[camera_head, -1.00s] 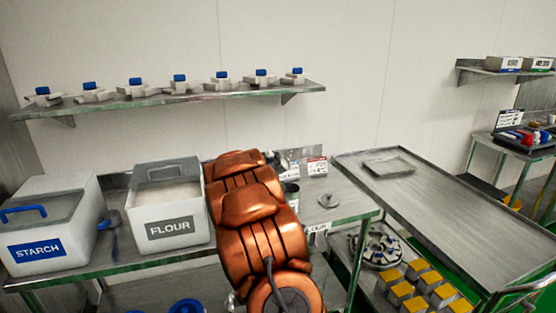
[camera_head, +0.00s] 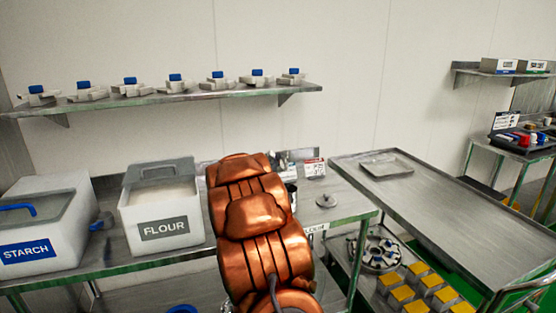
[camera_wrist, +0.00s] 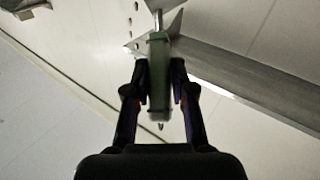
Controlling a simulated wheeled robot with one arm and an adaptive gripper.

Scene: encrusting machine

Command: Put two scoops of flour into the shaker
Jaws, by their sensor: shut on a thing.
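The open white bin labelled FLOUR (camera_head: 162,230) stands on the steel table, left of my arm. Pale flour (camera_head: 165,194) shows inside it. In the wrist view my gripper (camera_wrist: 160,85) is shut on a greenish-grey handle (camera_wrist: 158,50) with a thin metal shaft running up out of view. It may be the scoop; its bowl is not visible, so I cannot tell whether it holds flour. My arm hides the gripper in the head view. A dark container (camera_head: 292,196) shows partly behind my arm; I cannot tell if it is the shaker.
A wall shelf (camera_head: 180,100) holds several blue-topped parts. The right steel table (camera_head: 440,215) is mostly clear.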

